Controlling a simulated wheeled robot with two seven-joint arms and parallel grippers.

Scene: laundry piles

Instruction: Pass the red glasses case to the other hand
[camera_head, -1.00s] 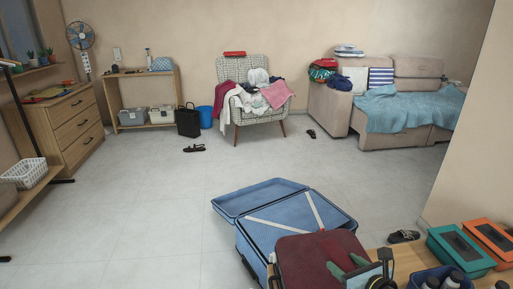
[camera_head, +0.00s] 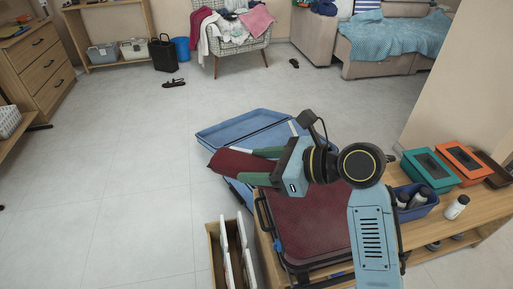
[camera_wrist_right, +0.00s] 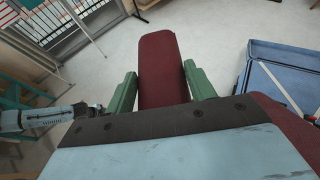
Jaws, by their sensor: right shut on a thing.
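The red glasses case (camera_head: 229,163) is dark red and long. My right gripper (camera_head: 262,161) is shut on it, with green fingers along its sides, and holds it up near the open blue suitcase. In the right wrist view the case (camera_wrist_right: 160,68) sticks out between the two fingers (camera_wrist_right: 161,88); its near end is hidden by the gripper body. What looks like my left arm (camera_wrist_right: 45,118) shows at the left of that view, apart from the case. Its jaw is too small to read. The left gripper is not in the head view.
The blue suitcase (camera_head: 228,131) lies open on the floor. A dark red suitcase (camera_head: 305,225) lies on the wooden bench. A blue bin (camera_head: 417,211) with bottles, a green box (camera_head: 440,174) and an orange box (camera_head: 462,158) stand right.

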